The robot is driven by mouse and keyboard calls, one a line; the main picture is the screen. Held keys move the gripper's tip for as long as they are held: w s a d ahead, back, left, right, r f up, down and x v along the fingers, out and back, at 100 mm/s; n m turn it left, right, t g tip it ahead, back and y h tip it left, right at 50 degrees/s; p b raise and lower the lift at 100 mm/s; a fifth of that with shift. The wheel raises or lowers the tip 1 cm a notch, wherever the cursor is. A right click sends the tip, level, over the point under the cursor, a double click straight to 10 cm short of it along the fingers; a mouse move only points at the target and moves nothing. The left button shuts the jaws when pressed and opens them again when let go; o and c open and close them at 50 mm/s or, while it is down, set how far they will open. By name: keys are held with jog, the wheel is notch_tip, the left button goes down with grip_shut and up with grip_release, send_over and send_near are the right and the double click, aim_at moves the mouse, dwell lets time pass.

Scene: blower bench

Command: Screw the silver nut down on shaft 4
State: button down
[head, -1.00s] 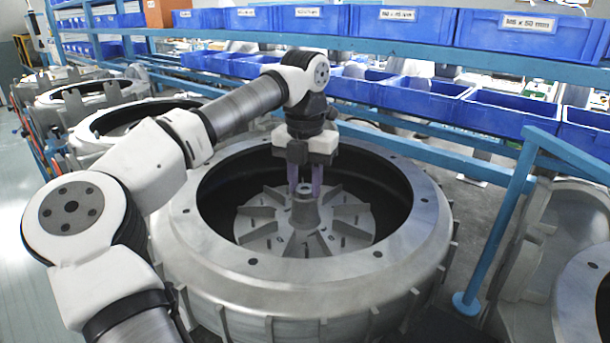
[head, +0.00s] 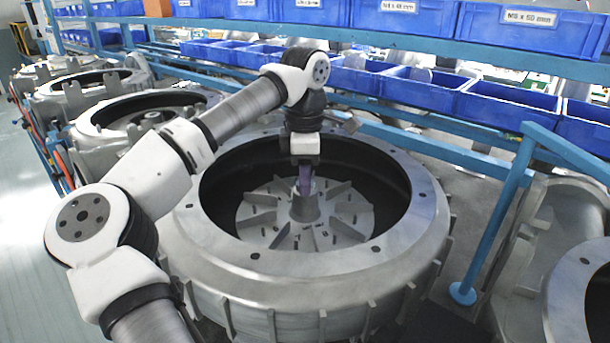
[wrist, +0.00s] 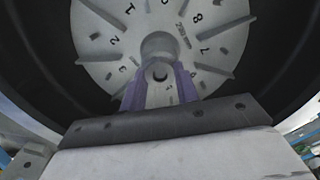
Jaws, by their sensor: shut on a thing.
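My gripper (head: 304,188) points down over the centre of the bladed disc (head: 262,222) inside the large grey housing. In the wrist view its two purple fingers (wrist: 160,80) are shut on a small grey round piece with a dark hole, which looks like the silver nut (wrist: 158,71). The grey hub (head: 305,208) at the disc's centre is right under the fingertips. It also shows just beyond the nut in the wrist view (wrist: 158,44). I cannot tell how far the nut sits on the shaft, which is hidden. No shaft label is readable.
The housing's wide bolted rim (head: 400,262) surrounds my gripper, with a dark inner wall. More housings stand at the left (head: 150,112) and right (head: 585,285). A blue rack with blue bins (head: 505,105) runs behind. A blue post (head: 497,220) stands at the right.

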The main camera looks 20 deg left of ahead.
jog(key=m, duration=0.8)
jog(key=c, duration=1.3)
grip_release()
